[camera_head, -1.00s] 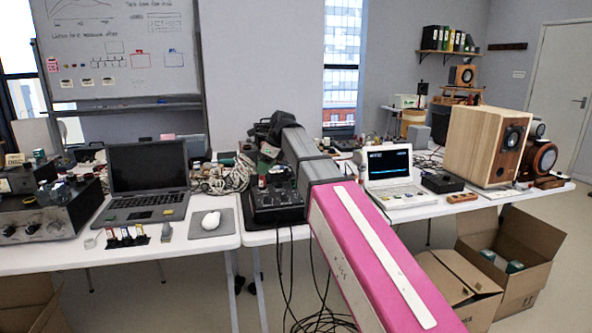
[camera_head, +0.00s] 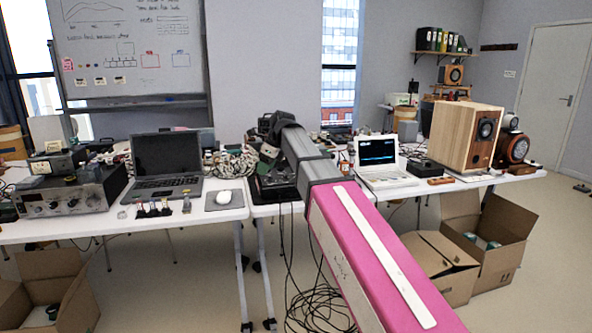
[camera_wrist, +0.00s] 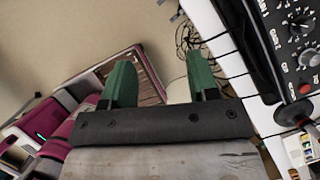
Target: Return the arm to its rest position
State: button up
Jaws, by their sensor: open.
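My pink and grey arm (camera_head: 340,200) reaches from the lower right of the head view toward the table, bent down at its dark far end. My gripper (camera_wrist: 161,75) shows in the wrist view as two green fingers set well apart, with nothing held between them. In the head view the gripper is small and partly hidden by the arm's end, in front of the table's middle. In the wrist view it points down past the white table edge (camera_wrist: 240,70), with a black mixer with knobs (camera_wrist: 295,45) to the right.
A black laptop (camera_head: 167,160), a mouse (camera_head: 224,197) and a metal amplifier (camera_head: 70,195) stand on the left table. A white laptop (camera_head: 380,152) and a wooden speaker (camera_head: 465,135) stand on the right. Open cardboard boxes (camera_head: 490,240) and loose cables (camera_head: 318,305) lie on the floor.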

jog(key=s+d+f+n+h, duration=0.1)
jog(key=s+d+f+n, duration=0.35)
jog(key=d+f, duration=0.4)
jog(key=s+d+f+n+h, duration=0.1)
jog(key=s+d+f+n, duration=0.35)
jog(key=f, duration=0.75)
jog(key=s+d+f+n+h, duration=0.1)
jog(key=s+d+f+n, duration=0.1)
jog(key=d+f+n, duration=0.55)
jog(key=s+d+f+n+g+h, duration=0.1)
jog(key=s+d+f+n, duration=0.3)
jog(key=s+d+f, duration=0.4)
notch_tip(320, 180, down, 3)
jog(key=shift+s+d+r, duration=0.1)
jog(key=shift+s+d, duration=0.25)
jog(key=shift+d, duration=0.25)
jog(key=shift+n, duration=0.25)
